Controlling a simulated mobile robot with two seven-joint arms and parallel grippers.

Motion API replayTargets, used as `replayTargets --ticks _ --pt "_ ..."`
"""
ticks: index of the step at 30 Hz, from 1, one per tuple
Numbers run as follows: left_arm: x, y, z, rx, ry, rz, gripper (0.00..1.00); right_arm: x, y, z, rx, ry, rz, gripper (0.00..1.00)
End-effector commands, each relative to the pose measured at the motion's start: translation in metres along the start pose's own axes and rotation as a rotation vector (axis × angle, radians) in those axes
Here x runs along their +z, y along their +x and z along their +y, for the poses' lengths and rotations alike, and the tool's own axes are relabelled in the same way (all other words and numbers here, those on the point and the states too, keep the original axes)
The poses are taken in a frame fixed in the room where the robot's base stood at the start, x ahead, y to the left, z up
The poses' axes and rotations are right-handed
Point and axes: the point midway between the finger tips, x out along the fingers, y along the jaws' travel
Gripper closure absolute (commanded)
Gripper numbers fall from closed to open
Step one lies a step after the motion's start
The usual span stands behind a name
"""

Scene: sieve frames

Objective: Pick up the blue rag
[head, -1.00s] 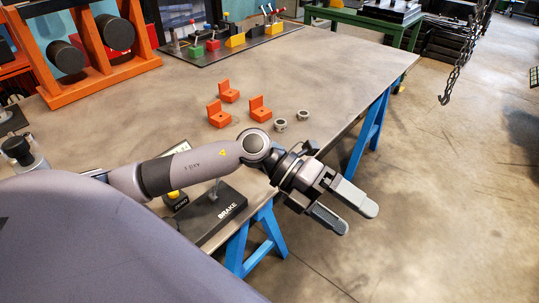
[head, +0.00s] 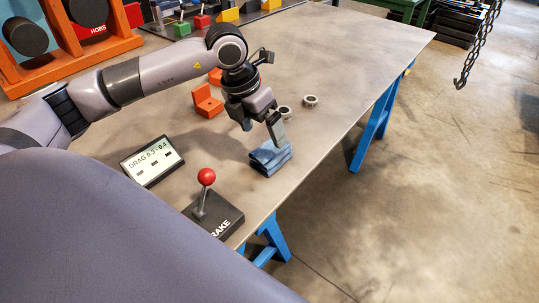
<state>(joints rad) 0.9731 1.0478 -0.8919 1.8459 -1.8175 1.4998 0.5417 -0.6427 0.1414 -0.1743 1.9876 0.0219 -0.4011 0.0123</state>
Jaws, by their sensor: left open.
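The blue rag (head: 268,161) lies folded in a small pile on the grey table, near its front right edge. My left gripper (head: 262,134) points down just behind and above the rag, its fingers apart. One fingertip overlaps the rag's far edge in the picture; I cannot tell whether it touches the cloth. My right gripper is not in view.
A brake lever with a red knob (head: 206,177) and a display panel (head: 153,161) stand left of the rag. Two metal rings (head: 310,101) and orange brackets (head: 207,101) lie behind. The table (head: 345,60) is clear toward the far right.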

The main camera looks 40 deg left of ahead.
Motion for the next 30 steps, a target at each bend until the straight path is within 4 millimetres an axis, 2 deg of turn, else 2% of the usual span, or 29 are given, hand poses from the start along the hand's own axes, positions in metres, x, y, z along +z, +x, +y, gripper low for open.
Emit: replayTargets --ticks 8,16,25,26,30 --pt "0.0 0.027 0.001 -0.001 0.001 0.002 0.06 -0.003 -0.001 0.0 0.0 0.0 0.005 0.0" --pt "0.001 0.066 0.003 -0.002 0.0 0.002 0.06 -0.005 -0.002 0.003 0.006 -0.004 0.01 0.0" --pt "0.001 0.073 0.003 -0.002 0.001 0.0 0.06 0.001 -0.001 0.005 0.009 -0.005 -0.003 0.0" --pt "0.001 0.073 0.003 -0.002 0.001 0.0 0.09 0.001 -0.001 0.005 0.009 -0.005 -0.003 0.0" --pt "0.001 0.073 0.003 -0.002 0.001 0.0 0.55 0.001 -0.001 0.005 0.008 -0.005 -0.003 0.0"
